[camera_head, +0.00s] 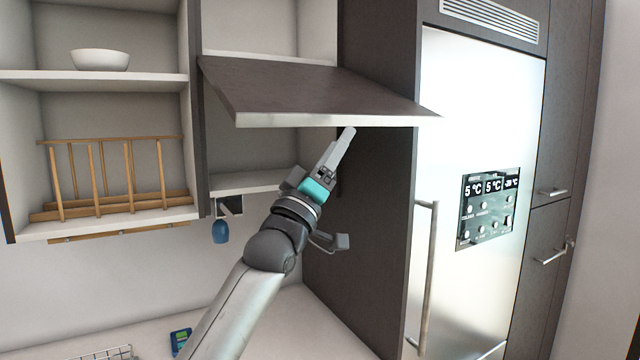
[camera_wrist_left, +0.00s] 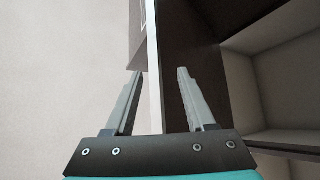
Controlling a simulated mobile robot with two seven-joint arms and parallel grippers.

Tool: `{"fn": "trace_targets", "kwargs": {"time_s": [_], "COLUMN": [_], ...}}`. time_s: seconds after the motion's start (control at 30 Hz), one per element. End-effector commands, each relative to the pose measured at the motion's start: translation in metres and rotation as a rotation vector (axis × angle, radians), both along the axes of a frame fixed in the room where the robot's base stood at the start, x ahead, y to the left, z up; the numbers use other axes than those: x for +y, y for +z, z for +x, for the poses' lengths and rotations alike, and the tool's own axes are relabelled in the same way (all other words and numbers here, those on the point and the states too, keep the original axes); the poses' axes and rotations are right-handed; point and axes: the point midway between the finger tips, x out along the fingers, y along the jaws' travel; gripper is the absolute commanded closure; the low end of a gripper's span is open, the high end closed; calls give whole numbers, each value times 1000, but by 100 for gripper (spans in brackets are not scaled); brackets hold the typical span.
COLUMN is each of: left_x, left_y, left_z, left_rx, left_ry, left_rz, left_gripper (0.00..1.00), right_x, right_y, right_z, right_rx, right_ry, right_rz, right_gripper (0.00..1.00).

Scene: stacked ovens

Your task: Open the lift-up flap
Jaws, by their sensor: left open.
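The lift-up flap (camera_head: 310,92) is a dark brown panel with a pale front edge. In the head view it is raised and sticks out from the upper cabinet, sloping down a little toward its front edge. The cabinet behind and below it is open to view. My left gripper (camera_head: 347,137) points up, with its fingertips close below the flap's front edge near the right end. Whether it touches is unclear. In the left wrist view the left gripper (camera_wrist_left: 160,73) is open, with nothing clearly held and a dark panel with a pale edge beyond its fingers. My right gripper is not in view.
A tall dark cabinet with a steel fridge (camera_head: 475,110) and its long handle (camera_head: 427,275) stands to the right. Open shelves at left hold a white bowl (camera_head: 100,59) and a wooden rack (camera_head: 115,175). A blue item (camera_head: 220,231) hangs below the cabinet. A counter lies below.

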Motion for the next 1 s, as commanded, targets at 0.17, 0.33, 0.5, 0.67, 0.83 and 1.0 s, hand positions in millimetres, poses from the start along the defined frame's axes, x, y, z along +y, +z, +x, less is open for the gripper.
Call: {"fn": "trace_targets", "kwargs": {"time_s": [0.17, 0.33, 0.5, 0.67, 0.83, 1.0], "left_x": [11, 19, 23, 24, 24, 26], "left_y": [-20, -32, -37, -38, -37, -58], "left_z": [-19, -34, -42, -44, -44, -35], "left_rx": [2, 0, -2, -2, -2, 29], "left_ry": [-1, 1, 1, 1, 1, 21], "left_rz": [0, 1, 1, 1, 1, 14], "left_gripper": [45, 45, 45, 45, 45, 45], "right_x": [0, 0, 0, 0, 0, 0], "right_y": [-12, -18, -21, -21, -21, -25], "right_z": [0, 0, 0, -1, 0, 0], "right_rx": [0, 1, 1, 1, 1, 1], "right_ry": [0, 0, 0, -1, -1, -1], "right_rz": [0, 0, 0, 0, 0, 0], "right_gripper": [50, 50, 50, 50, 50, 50]}}
